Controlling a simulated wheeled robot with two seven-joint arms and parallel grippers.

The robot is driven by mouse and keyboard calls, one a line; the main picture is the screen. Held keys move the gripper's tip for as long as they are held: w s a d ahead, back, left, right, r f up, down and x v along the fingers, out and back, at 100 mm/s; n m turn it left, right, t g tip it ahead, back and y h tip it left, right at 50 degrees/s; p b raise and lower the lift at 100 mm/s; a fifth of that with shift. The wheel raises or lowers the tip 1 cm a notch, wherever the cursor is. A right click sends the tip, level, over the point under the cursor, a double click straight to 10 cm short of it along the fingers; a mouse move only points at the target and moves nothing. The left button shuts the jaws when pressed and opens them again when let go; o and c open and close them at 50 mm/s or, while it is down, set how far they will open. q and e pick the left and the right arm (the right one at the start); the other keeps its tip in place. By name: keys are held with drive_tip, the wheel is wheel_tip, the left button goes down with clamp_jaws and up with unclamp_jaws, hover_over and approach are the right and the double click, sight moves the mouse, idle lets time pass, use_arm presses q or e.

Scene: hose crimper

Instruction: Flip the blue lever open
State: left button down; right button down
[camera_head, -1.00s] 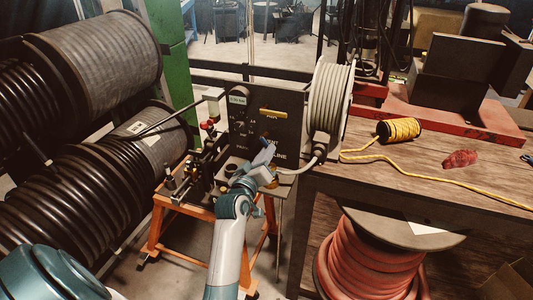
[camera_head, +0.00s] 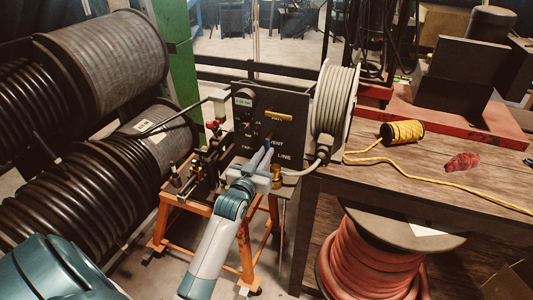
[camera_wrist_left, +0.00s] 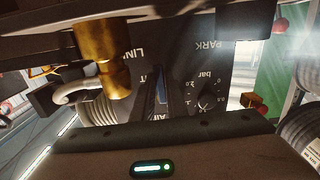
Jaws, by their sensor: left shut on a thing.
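The blue lever (camera_head: 268,143) is on the lower part of the black control panel (camera_head: 292,135), mostly hidden by my gripper in the head view. In the left wrist view a blue strip of it (camera_wrist_left: 161,88) shows between the dark fingers. My left gripper (camera_head: 264,155) reaches up to the panel from the front and is shut on the blue lever. My right gripper is in neither current view.
A brass fitting (camera_wrist_left: 100,60) is close beside my left gripper. A grey hose reel (camera_head: 333,100) and wooden table (camera_head: 440,170) stand to the right, black hose reels (camera_head: 80,190) to the left.

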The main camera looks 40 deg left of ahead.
use_arm(q)
drive_tip(key=shift+a+f, duration=0.1)
idle(0.4)
drive_tip(key=c, duration=1.8)
unclamp_jaws()
drive_tip(key=shift+o, duration=0.2)
use_arm(e)
drive_tip(key=shift+s, duration=0.1)
use_arm(q)
drive_tip(key=shift+s, duration=0.1)
use_arm(e)
drive_tip(key=shift+s+r, duration=0.1)
